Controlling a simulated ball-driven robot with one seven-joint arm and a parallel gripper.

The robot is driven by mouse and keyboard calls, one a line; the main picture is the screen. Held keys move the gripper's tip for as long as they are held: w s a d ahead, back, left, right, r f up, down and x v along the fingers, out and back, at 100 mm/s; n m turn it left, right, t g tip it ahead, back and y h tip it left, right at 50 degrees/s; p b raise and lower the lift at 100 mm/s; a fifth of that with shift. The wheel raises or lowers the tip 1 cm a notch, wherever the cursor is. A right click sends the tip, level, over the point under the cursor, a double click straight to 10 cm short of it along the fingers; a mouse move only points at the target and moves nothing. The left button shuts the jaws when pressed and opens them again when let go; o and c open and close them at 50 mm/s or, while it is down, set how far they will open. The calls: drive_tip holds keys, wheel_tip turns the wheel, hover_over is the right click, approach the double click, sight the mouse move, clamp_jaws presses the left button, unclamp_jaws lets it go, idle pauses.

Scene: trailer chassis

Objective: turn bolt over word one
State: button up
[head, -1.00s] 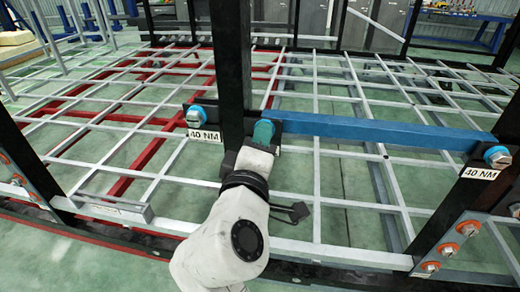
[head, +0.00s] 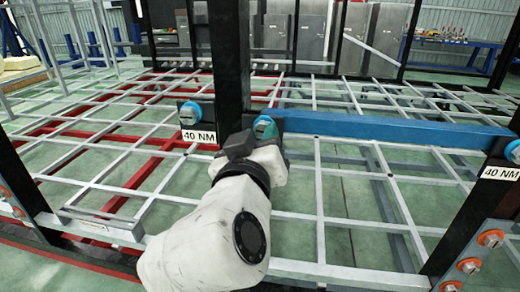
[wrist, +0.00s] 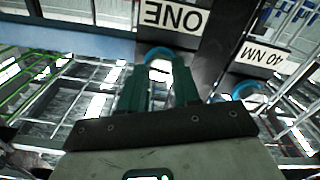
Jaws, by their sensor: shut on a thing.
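The bolt over the word ONE, with a silver head and blue ring, shows in the head view (head: 265,127) at the blue beam's left end. In the wrist view the bolt (wrist: 158,56) lies between the green fingers of my gripper (wrist: 160,76), against the upside-down label ONE (wrist: 174,16). My gripper (head: 270,136) is shut on this bolt. In the head view my wrist hides the fingers in part and covers the label.
The blue beam (head: 390,130) runs right to a further bolt (head: 513,151). Grey and red bars form an open lattice behind.

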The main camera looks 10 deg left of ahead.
drive_tip(key=m+b, duration=0.2)
drive_tip(key=m, duration=0.1)
drive_tip(key=m+b, duration=0.2)
drive_tip(key=shift+s+f, duration=0.1)
drive_tip(key=shift+f, duration=0.2)
drive_tip(key=shift+r+m+b, duration=0.2)
drive_tip(key=shift+m+b, duration=1.2)
drive_tip(key=shift+m, duration=1.1)
drive_tip(key=shift+r, duration=0.1)
drive_tip(key=o, duration=1.1)
drive_tip(key=shift+c, duration=0.2)
drive_tip(key=s, duration=1)
drive_tip(key=shift+s+a+p, duration=0.15)
drive_tip(key=shift+s+p, duration=0.2)
drive_tip(key=shift+s, duration=0.05)
